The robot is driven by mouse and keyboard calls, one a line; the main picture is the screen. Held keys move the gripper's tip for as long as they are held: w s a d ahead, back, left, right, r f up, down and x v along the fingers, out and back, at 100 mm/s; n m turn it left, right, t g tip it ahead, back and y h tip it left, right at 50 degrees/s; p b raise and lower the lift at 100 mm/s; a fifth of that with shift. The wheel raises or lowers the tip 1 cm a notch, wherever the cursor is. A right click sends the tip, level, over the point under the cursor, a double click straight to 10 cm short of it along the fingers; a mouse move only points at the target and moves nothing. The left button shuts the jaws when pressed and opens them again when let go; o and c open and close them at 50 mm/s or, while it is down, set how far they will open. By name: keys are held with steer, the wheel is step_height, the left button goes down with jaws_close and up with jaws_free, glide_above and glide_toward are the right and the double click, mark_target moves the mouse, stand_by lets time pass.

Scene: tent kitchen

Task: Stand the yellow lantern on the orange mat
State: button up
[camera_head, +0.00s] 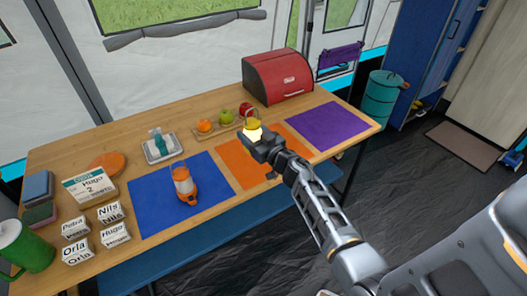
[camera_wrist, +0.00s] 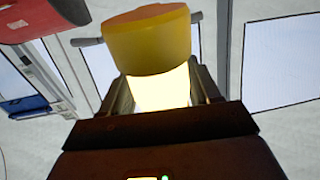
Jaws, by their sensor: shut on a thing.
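The yellow lantern (camera_head: 253,124) is in my gripper (camera_head: 262,142), over the orange mat (camera_head: 237,169) in the head view. In the wrist view the lantern's yellow top (camera_wrist: 150,42) and its bright glowing middle (camera_wrist: 160,90) show between the fingers of my gripper (camera_wrist: 163,95). My gripper is shut on it. The lantern's base is hidden by the gripper, so I cannot tell whether it touches the mat. The orange mat lies between a blue mat and a purple mat, partly covered by my gripper and arm.
An orange lantern (camera_head: 184,184) stands on the blue mat (camera_head: 150,208). The purple mat (camera_head: 328,125) is bare. Behind the orange mat are a wooden board (camera_head: 215,131) with fruit and a red bread box (camera_head: 278,78).

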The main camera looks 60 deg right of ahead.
steer(key=s+d+m+g+h, duration=0.1)
steer(key=s+d, duration=0.3)
steer(key=d, duration=0.3)
steer(key=shift+f+b, duration=2.65)
steer(key=shift+f, duration=2.45)
steer(key=shift+f, duration=0.2)
steer(key=o, duration=1.6)
steer(key=shift+h, duration=0.3)
steer(key=shift+c, duration=0.2)
